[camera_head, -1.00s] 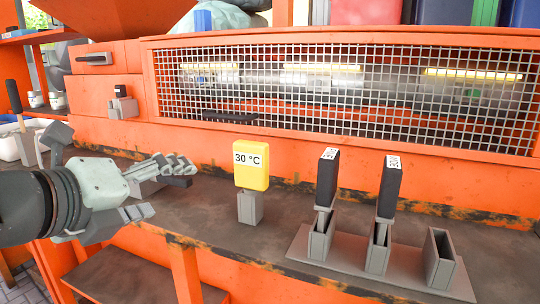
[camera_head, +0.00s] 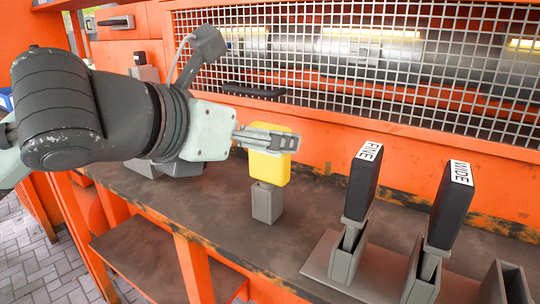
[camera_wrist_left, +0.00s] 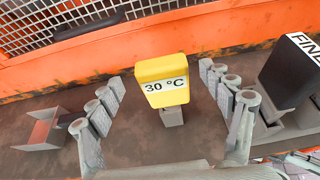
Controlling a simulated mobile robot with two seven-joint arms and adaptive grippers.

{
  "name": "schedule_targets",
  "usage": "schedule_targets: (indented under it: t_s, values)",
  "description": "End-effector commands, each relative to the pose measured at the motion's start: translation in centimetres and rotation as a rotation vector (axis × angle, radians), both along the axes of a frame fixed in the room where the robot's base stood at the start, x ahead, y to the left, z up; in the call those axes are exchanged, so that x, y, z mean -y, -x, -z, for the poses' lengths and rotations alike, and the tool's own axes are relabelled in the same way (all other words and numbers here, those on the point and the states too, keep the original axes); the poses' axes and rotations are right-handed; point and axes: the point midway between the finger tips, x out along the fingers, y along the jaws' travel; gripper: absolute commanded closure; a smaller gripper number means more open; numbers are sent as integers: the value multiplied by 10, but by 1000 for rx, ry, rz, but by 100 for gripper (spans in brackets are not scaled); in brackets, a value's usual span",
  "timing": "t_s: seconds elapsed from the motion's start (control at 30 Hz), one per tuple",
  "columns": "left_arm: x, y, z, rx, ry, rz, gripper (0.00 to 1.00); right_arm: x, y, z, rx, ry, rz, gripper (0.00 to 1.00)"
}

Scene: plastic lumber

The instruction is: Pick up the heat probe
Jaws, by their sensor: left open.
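The heat probe appears to be the yellow block (camera_head: 268,170) labelled 30 °C, on a grey stand (camera_head: 266,203) on the bench. In the left wrist view the yellow block (camera_wrist_left: 161,70) stands between my left gripper's two spread fingers, with gaps on both sides. My left gripper (camera_head: 268,139) reaches in from the left in the head view and covers the block's upper part and its label. It is open and holds nothing. My right gripper is in neither view.
Black-handled tools marked FINE (camera_head: 362,182) and WIDE (camera_head: 451,205) stand in grey holders to the right. An empty grey holder (camera_head: 505,284) is at the far right. Orange-framed wire mesh (camera_head: 400,75) stands behind the bench (camera_head: 230,235).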

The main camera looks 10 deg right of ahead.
Motion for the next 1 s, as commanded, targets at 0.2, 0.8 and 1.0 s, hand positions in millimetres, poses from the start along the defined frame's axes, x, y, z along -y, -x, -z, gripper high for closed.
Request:
schedule_targets:
  t_s: [0.2, 0.8, 1.0]
  values:
    - [20, -16, 14, -4, 2, 0, 21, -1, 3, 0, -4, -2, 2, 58]
    - [22, -19, 15, -1, 1, -1, 60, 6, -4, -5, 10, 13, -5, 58]
    - [22, -19, 15, -1, 2, -1, 77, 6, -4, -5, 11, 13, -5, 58]
